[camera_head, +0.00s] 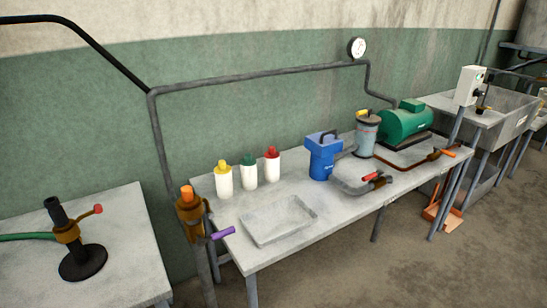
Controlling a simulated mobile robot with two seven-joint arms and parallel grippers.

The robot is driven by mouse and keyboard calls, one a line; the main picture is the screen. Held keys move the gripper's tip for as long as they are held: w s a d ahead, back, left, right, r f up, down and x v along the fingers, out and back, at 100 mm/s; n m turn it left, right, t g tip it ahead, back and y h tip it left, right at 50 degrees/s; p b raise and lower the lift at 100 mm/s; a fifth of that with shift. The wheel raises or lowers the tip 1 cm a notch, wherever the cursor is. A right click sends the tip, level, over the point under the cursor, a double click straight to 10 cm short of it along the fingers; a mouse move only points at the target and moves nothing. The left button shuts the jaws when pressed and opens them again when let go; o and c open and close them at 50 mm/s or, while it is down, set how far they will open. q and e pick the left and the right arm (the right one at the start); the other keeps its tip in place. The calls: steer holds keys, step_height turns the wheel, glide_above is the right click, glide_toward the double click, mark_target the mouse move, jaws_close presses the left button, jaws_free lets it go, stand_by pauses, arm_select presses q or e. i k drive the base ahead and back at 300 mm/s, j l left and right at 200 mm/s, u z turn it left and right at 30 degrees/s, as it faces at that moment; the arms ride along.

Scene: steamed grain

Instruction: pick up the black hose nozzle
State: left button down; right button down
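A black upright tube on a round black base (82,262) stands on the left table. A brass-coloured collar (67,232) with a red-knobbed lever (97,209) is around it, and a green hose (28,236) runs in from the left picture edge. The tube has a black top end (53,203), the most nozzle-like black part by the hose; I cannot tell for sure that it is the hose nozzle. Neither of my grippers shows in the head view.
The middle table (225,221) holds a grey tray (278,222), three capped bottles (248,172), a blue container (323,157), a grey canister (367,135) and a green machine (404,124). A pipe with a brass valve (190,217) stands between the tables. A sink is at right.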

mark_target(62, 221)
steer(key=u, duration=1.45)
